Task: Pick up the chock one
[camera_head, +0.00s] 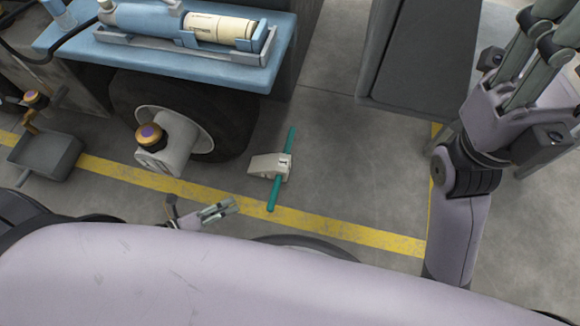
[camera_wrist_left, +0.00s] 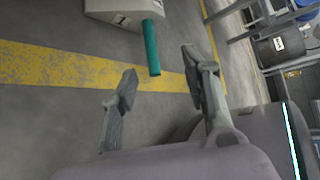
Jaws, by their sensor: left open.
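The chock (camera_head: 267,165) is a beige wedge with a teal bar through it. It lies on the grey floor to the right of the wheel, just beyond the yellow line. In the left wrist view the chock (camera_wrist_left: 118,11) is cut off by the top edge, and its teal bar (camera_wrist_left: 152,48) points down toward the fingers. My left gripper (camera_head: 225,209) is open and empty, nearer my body than the chock and to its left, apart from it. In the left wrist view, my left gripper (camera_wrist_left: 158,78) has its two fingers spread just below the bar's end.
A dark tyre (camera_head: 233,112) with a protruding hub (camera_head: 167,145) stands left of the chock. A blue shelf (camera_head: 255,75) overhangs the tyre. A grey bin (camera_head: 45,155) is at far left. A dark panel (camera_head: 420,50) stands behind right. Floor right of the chock is clear.

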